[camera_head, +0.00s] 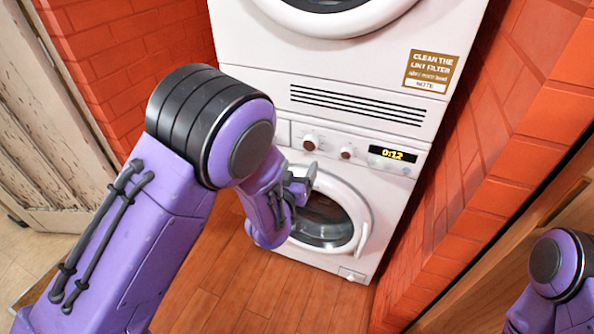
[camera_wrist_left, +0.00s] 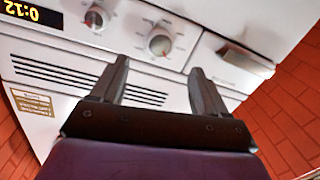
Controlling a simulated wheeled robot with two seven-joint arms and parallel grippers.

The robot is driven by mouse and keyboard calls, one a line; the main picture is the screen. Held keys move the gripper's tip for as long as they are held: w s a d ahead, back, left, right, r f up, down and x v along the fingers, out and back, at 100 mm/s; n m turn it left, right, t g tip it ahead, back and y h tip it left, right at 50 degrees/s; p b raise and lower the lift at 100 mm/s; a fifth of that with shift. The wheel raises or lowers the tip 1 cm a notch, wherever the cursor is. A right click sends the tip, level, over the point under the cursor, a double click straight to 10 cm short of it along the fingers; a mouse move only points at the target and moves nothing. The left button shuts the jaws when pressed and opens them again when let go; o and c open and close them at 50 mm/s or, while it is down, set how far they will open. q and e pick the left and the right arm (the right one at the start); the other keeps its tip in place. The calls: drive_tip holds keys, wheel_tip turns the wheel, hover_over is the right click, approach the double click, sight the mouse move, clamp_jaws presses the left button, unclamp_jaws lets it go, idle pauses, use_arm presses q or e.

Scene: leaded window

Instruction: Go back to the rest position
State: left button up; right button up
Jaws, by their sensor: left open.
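My left gripper (camera_head: 300,182) is in front of the lower white washing machine (camera_head: 400,190), near its control panel and the top of its round door. In the left wrist view the left gripper (camera_wrist_left: 160,85) is open, with nothing between its fingers. Two knobs show beyond the fingers: one knob (camera_wrist_left: 160,42) lies above the gap and another knob (camera_wrist_left: 96,17) to its left. I cannot tell whether the fingers touch the machine. My right arm (camera_head: 560,275) shows only in part at the lower right; its gripper is out of view.
A second white machine (camera_head: 360,60) is stacked on top, with a note label (camera_head: 431,72). The display (camera_head: 393,154) reads 0:12. Red brick walls (camera_head: 515,130) stand close on both sides. The wooden floor (camera_head: 240,300) in front is clear. A worn pale door (camera_head: 45,120) is at the left.

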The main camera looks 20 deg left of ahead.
use_arm(q)
drive_tip(key=shift+s, duration=0.6)
drive_tip(key=s+a+f+n+g+y+p, duration=0.1)
drive_tip(key=s+a+f+g, duration=0.25)
drive_tip(key=s+f, duration=0.35)
drive_tip(key=s+a+f+n+g+y+p, duration=0.1)
drive_tip(key=s+a+f+n+g+p, duration=0.2)
drive_tip(key=s+f, duration=0.35)
drive_tip(key=s+a+f+g, duration=0.1)
drive_tip(key=s+f+g, duration=0.1)
drive_tip(key=s, duration=0.5)
drive_tip(key=s+a+f+g+p, duration=0.1)
drive_tip(key=s+a+f+g, duration=0.1)
drive_tip(key=s, duration=0.6)
drive_tip(key=s+a+f+g+y+p, duration=0.1)
drive_tip(key=s+f+g, duration=0.2)
drive_tip(key=s, duration=0.4)
drive_tip(key=shift+s+a+f+g, duration=0.15)
drive_tip(key=shift+a+f+g, duration=0.1)
drive_tip(key=shift+f+g, duration=0.1)
